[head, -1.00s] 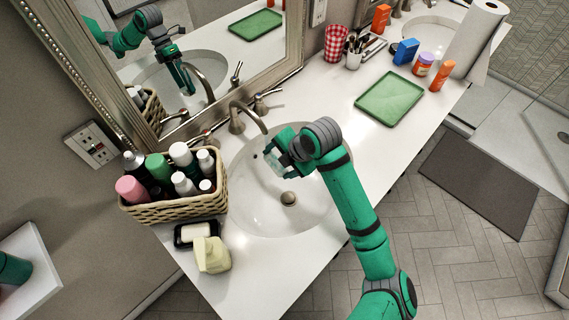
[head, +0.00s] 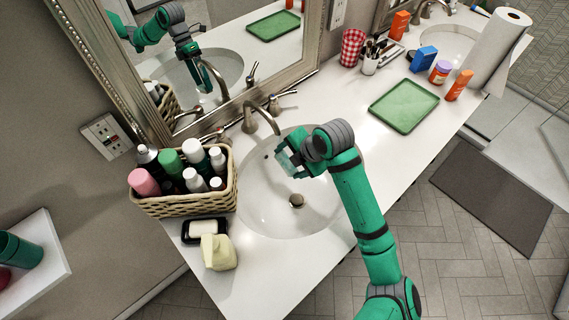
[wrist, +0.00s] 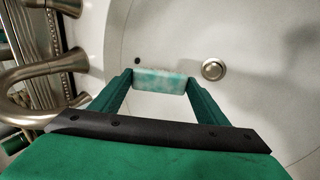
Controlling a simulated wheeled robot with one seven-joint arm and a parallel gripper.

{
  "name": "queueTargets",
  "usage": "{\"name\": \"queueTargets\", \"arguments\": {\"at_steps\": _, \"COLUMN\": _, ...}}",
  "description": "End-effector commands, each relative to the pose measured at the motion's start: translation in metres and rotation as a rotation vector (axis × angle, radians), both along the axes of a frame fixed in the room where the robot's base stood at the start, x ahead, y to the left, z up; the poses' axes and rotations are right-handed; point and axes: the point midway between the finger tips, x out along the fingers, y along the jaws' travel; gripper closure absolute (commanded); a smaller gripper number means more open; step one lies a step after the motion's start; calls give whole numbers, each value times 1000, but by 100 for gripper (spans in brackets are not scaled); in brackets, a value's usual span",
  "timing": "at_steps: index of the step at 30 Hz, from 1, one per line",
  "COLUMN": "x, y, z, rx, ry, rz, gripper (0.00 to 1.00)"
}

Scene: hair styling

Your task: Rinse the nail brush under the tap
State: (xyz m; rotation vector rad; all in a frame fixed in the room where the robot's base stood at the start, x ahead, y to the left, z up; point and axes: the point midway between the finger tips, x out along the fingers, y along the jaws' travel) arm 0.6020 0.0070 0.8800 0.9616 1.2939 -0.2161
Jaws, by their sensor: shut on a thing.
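The nail brush (wrist: 160,82) is a small pale teal and white block with bristles along its far edge in the wrist view. My gripper (wrist: 157,84) is shut on it, one finger at each end. In the head view my gripper (head: 287,163) is over the sink basin (head: 268,212), just below and right of the tap's spout (head: 262,114). The tap's curved spout also shows at the left of the wrist view (wrist: 30,72). I see no water stream. The drain (head: 297,201) is in the basin beneath.
A wicker basket (head: 190,206) of bottles, a soap dish (head: 188,237) and a pale soap dispenser (head: 218,253) stand left of the sink. A green tray (head: 404,105) lies right of it. A mirror (head: 222,70) stands behind. The counter between sink and tray is clear.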

Motion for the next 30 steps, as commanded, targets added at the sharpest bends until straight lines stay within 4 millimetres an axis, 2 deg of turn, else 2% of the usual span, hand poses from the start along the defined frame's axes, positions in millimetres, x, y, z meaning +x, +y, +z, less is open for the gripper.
{"name": "queueTargets", "arguments": {"at_steps": 13, "x": 4, "y": -2, "z": 0, "rx": 0, "ry": 0, "rz": 3, "gripper": 54}}
{"name": "queueTargets", "arguments": {"at_steps": 30, "x": -5, "y": 6, "z": 0, "rx": 0, "ry": 0, "rz": 4, "gripper": 54}}
